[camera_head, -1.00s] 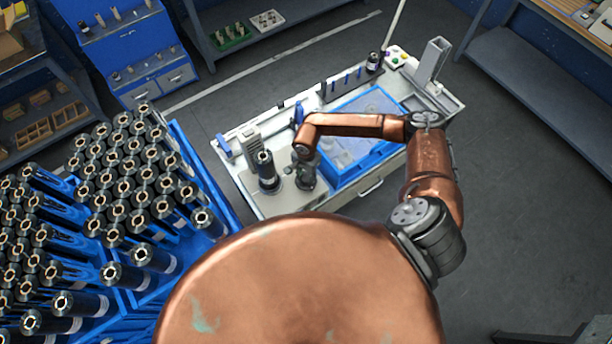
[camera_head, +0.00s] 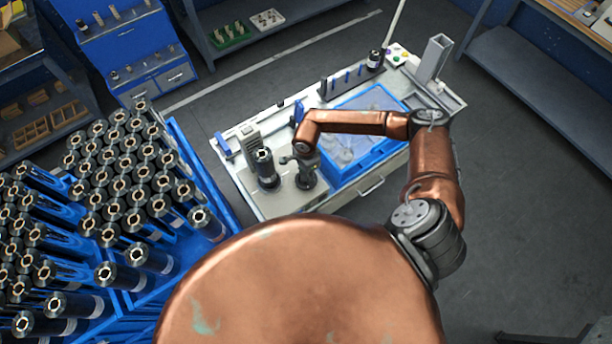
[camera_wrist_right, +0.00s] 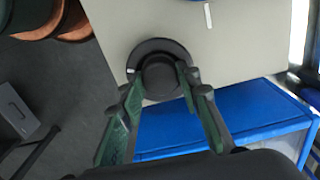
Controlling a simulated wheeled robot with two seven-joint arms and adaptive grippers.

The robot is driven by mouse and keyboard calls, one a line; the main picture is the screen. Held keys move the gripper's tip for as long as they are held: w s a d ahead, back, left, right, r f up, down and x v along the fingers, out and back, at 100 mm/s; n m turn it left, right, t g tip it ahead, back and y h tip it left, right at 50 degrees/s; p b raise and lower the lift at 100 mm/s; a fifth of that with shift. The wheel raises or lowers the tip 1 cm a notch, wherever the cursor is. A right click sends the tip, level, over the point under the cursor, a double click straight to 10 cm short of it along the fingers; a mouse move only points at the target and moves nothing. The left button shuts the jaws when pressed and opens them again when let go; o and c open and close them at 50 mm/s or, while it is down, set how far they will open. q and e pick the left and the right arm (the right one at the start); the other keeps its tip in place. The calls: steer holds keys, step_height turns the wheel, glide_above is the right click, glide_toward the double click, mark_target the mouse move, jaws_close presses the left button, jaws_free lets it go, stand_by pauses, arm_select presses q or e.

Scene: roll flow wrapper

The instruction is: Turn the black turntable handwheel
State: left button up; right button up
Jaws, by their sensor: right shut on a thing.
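The black turntable handwheel (camera_wrist_right: 160,76) is a round knob on a dark disc, seen from above on a light plate in the right wrist view. My right gripper (camera_wrist_right: 165,88) has its two green-and-black fingers on either side of the knob and is shut on it. In the head view the handwheel (camera_head: 308,182) is a dark shape low on the bench, partly hidden by my right gripper (camera_head: 302,164) and forearm. My left gripper is not in view.
A black roll (camera_head: 264,166) stands upright just left of the handwheel. A blue-rimmed tray (camera_head: 352,172) lies to the right on the bench, under my right forearm. Blue racks (camera_head: 190,150) with many black rolls fill the left. Grey floor (camera_head: 520,200) is open at right.

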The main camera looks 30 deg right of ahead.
mark_target(306, 176)
steer(key=m+b, duration=0.1)
steer(key=m, duration=0.4)
steer(key=shift+b, duration=0.3)
steer(key=shift+m, duration=0.3)
steer(key=o, duration=1.2)
steer(key=shift+c, duration=0.2)
step_height(306, 176, up, 12)
